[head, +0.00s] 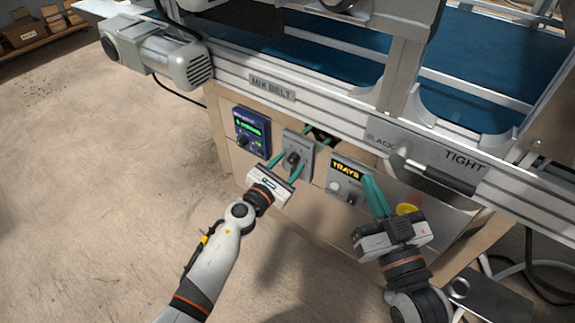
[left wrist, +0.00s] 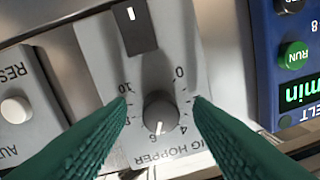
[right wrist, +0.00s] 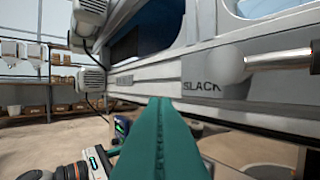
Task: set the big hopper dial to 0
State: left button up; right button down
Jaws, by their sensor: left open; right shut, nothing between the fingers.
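The hopper dial is a dark round knob (left wrist: 161,112) on a grey plate (left wrist: 95,45), with its label partly hidden. Its white pointer mark points near 6, and the 0 (left wrist: 180,72) is at the upper right of the scale. In the head view the dial (head: 292,157) is on the grey box. My left gripper (head: 288,165) is open, with one finger on each side of the knob. Gaps show between knob and fingers in the left wrist view (left wrist: 159,104). My right gripper (head: 371,180) is shut and empty, beside the TRAYS panel; its closed fingers fill the right wrist view (right wrist: 160,105).
A blue control box (head: 252,132) with a green display is left of the dial. The TRAYS panel (head: 346,180) with its white button is to the right. A SLACK/TIGHT lever (head: 435,180) and the conveyor rail (head: 330,112) are above the right gripper.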

pick_arm(q)
jog(key=c, duration=1)
